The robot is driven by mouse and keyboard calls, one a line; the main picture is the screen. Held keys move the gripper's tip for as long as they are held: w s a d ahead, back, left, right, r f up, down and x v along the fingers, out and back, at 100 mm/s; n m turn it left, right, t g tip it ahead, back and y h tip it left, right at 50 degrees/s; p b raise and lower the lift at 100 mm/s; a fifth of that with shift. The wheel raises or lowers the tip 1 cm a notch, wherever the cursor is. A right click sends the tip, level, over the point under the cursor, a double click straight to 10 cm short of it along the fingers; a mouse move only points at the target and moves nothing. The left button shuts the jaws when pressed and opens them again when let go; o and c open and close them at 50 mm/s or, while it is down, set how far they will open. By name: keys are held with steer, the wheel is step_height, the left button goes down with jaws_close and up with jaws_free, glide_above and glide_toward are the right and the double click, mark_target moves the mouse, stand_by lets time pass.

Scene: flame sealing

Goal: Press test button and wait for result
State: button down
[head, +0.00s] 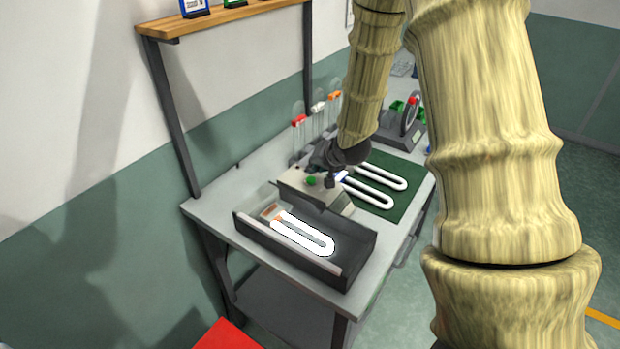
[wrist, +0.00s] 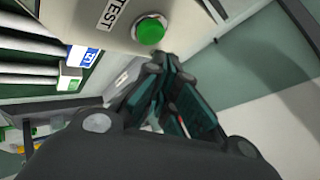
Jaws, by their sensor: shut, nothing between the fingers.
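The green test button (wrist: 151,32) is on a light box, beside a label reading TEST (wrist: 113,14) in the wrist view. The test box (head: 320,192) stands on the bench in the head view, with the green button (head: 311,181) on its face. My gripper (wrist: 165,72) is shut and empty. Its fingertips are close to the button, just below it in the wrist view; I cannot tell whether they touch it. In the head view my gripper (head: 329,180) is beside the button, partly hidden by my wrist. No result display can be read.
A dark tray (head: 360,254) with a white U-shaped tube (head: 303,234) is at the bench's near end. More white U-shaped tubes (head: 378,187) lie on a green mat (head: 385,210) behind the box. Hanging tools (head: 299,121) and a wooden shelf (head: 215,21) are at the wall.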

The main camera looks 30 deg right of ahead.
mark_target(313, 177)
step_height(313, 177, up, 6)
steer(key=p, duration=0.5)
stand_by(1.0)
